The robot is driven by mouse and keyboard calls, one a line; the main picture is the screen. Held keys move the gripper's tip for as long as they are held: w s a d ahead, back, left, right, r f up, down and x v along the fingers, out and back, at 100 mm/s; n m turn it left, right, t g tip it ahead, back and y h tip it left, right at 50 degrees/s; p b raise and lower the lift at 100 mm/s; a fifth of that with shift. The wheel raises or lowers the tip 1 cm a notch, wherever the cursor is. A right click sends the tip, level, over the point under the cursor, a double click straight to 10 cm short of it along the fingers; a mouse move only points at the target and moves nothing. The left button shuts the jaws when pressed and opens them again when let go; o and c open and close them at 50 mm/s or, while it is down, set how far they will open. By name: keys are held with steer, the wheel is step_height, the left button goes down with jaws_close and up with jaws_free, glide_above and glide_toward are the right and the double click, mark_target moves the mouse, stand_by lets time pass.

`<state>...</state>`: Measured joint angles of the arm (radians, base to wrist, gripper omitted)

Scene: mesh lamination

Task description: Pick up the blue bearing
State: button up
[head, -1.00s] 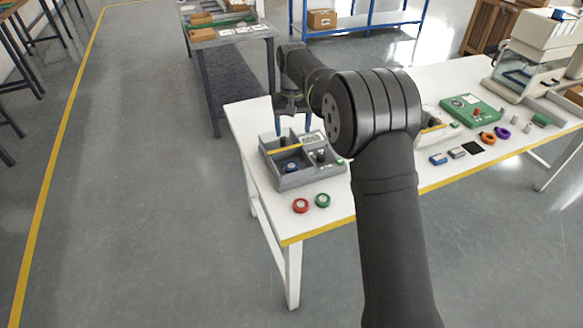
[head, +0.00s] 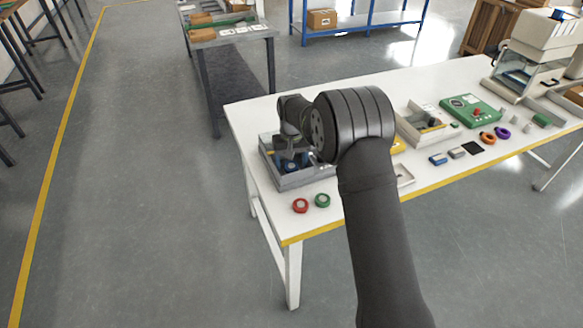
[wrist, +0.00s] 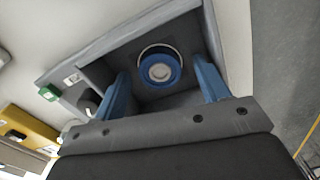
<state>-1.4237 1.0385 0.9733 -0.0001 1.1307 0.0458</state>
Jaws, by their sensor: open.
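The blue bearing (wrist: 158,71) is a blue ring with a pale centre. It sits in a compartment of the grey divided tray (wrist: 98,49), and in the head view it shows small (head: 291,167) near the tray's front. My gripper (wrist: 164,82) is open, with one blue finger on each side of the bearing in the wrist view. The bearing shows between the fingers with a gap on both sides. In the head view my gripper (head: 291,160) is low over the tray. My arm hides much of the tray there.
Tray walls stand close around the bearing. Farther right are a light tray (head: 428,127), a green box (head: 471,110) and several small parts.

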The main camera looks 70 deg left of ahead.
steer(key=shift+f, duration=0.15)
steer(key=shift+c, duration=0.5)
steer(key=c, duration=1.1)
